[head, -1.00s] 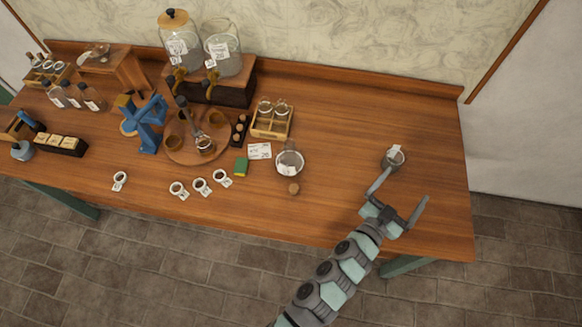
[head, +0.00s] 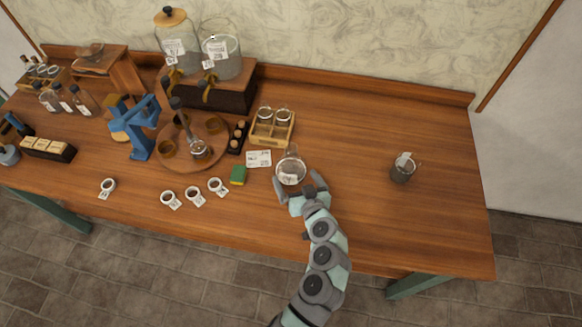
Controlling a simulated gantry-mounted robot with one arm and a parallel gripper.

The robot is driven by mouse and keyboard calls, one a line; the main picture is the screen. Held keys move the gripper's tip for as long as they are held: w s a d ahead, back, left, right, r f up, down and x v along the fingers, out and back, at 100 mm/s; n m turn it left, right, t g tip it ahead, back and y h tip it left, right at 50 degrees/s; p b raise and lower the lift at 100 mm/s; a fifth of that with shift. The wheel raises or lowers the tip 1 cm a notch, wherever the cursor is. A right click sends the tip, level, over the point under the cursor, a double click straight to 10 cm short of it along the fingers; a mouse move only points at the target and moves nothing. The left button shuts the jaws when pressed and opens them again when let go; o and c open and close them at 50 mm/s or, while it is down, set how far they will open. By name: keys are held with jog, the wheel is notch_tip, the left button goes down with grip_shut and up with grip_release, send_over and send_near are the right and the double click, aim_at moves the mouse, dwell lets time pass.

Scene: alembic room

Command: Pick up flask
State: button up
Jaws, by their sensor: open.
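A clear glass flask (head: 291,169) with a narrow neck stands upright on the wooden table, right of the middle. My gripper (head: 296,184) is open at the flask's near side. One finger shows at the flask's left and the other at its right. I cannot tell whether either finger touches the glass. The small cork seen earlier near the flask is hidden behind my gripper.
A glass jar (head: 403,168) stands alone at the right. The table between flask and jar is clear.

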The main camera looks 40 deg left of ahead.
aim_at(291, 168)
jog(key=shift+r+p+x, duration=0.2)
jog(key=shift+p+x, duration=0.25)
jog(key=shift+x, duration=2.6)
jog(key=shift+w, duration=0.15)
jog(key=shift+c, duration=0.2)
jog(key=c, duration=1.4)
